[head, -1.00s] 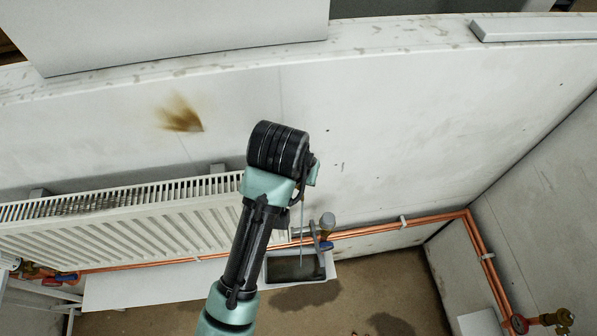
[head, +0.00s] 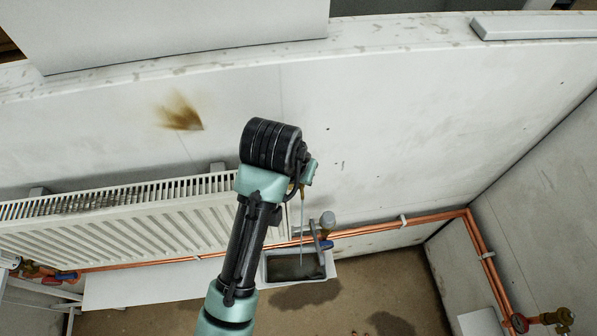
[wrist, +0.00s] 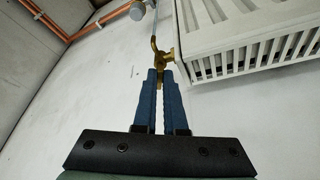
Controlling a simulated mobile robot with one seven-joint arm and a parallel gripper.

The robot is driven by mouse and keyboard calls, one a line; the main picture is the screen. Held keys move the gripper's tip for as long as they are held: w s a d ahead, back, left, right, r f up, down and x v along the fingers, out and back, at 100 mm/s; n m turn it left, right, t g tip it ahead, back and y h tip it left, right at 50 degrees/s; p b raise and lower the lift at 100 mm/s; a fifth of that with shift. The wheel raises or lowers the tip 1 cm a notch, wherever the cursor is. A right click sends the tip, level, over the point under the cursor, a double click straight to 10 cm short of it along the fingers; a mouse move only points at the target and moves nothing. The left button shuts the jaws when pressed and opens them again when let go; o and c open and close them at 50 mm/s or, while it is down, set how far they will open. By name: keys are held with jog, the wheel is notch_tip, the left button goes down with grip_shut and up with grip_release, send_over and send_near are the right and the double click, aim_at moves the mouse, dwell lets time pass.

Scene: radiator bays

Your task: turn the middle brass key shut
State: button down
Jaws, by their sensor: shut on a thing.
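The brass key (wrist: 164,58) sits at the end of the white radiator (wrist: 240,42) in the wrist view. My gripper (wrist: 160,74) is shut on it, with the blue fingers on either side of its brass end. A thin pale stream (wrist: 175,22) runs from the brass fitting. In the head view the stream (head: 302,238) drops from beside my wrist towards a grey tray (head: 267,268). My wrist hides the fingers and most of the key there. No other key can be made out clearly.
The radiator (head: 120,225) hangs on the white wall to the left. Copper pipes (head: 375,231) run low along the wall, with a grey-headed valve (head: 327,220) above the tray. Dark wet patches (head: 306,294) mark the floor.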

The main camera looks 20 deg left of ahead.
jog(key=m+h+b, duration=0.1)
jog(key=m, duration=0.3)
jog(key=a+m+g+h+b, duration=0.1)
jog(key=m, duration=0.3)
jog(key=m+g+h+b, duration=0.1)
jog(key=m+h, duration=0.1)
jog(key=m, duration=0.2)
jog(key=shift+w+a, duration=0.25)
jog(key=shift+w, duration=0.15)
dwell(0.3)
jog(key=c, duration=1.3)
grip_release()
jog(key=shift+o, duration=0.2)
jog(key=p+v, duration=0.3)
jog(key=v, duration=1)
jog(key=shift+w, duration=0.1)
